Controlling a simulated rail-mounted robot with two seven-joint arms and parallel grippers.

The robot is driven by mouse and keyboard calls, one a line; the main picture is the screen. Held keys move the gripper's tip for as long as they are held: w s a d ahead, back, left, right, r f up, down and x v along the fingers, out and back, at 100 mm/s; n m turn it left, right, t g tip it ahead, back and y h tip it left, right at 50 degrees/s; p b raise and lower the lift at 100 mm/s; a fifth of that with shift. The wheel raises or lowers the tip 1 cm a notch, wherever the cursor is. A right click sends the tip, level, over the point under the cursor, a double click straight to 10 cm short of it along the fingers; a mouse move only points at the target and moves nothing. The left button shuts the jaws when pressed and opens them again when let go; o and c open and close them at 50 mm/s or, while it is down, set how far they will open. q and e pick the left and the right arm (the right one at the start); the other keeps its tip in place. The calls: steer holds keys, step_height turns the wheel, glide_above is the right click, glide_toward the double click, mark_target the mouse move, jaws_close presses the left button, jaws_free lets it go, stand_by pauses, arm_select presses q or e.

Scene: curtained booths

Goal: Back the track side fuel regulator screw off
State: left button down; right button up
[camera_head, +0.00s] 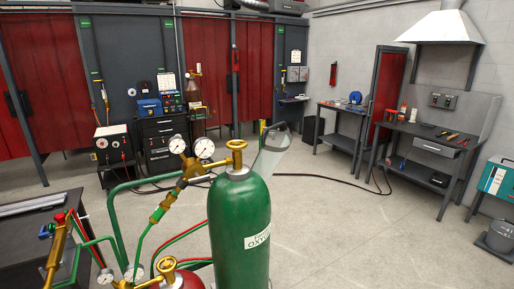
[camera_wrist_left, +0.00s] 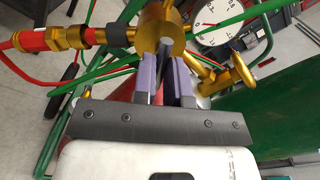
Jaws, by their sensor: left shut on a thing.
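In the left wrist view, my left gripper (camera_wrist_left: 166,78) has its purple-padded fingers closed around the dark screw (camera_wrist_left: 162,55) of the fuel regulator. The round brass regulator body (camera_wrist_left: 150,25) is just beyond the fingertips. A red hose (camera_wrist_left: 27,42) joins it from the left through brass fittings. A white-faced gauge (camera_wrist_left: 210,22) is at upper right. The fingers hide part of the screw, and its thread depth cannot be told. In the head view, the fuel gauges (camera_head: 133,273) and the red cylinder (camera_head: 188,280) show at the bottom edge. Neither gripper is recognisable there.
The green oxygen cylinder (camera_head: 240,225) stands close on the right, with its brass regulator and gauges (camera_head: 204,148) above. Green and red hoses and the green cart frame (camera_wrist_left: 62,88) crowd the gripper. A dark bench (camera_head: 35,235) is at left. Open floor (camera_head: 340,220) lies right.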

arm_select(q)
steer(key=shift+n+b, duration=0.35)
steer(key=shift+n, duration=0.65)
arm_select(e)
steer(key=shift+f, duration=0.75)
steer(key=shift+a, duration=0.1)
arm_select(q)
steer(key=n+b, duration=0.2)
steer(key=n, duration=0.1)
steer(key=shift+n, duration=0.3)
arm_select(e)
step_height(320, 180, down, 2)
steer(key=shift+f, duration=0.25)
arm_select(q)
steer(key=shift+b, duration=0.3)
arm_select(e)
steer(key=shift+f, duration=0.1)
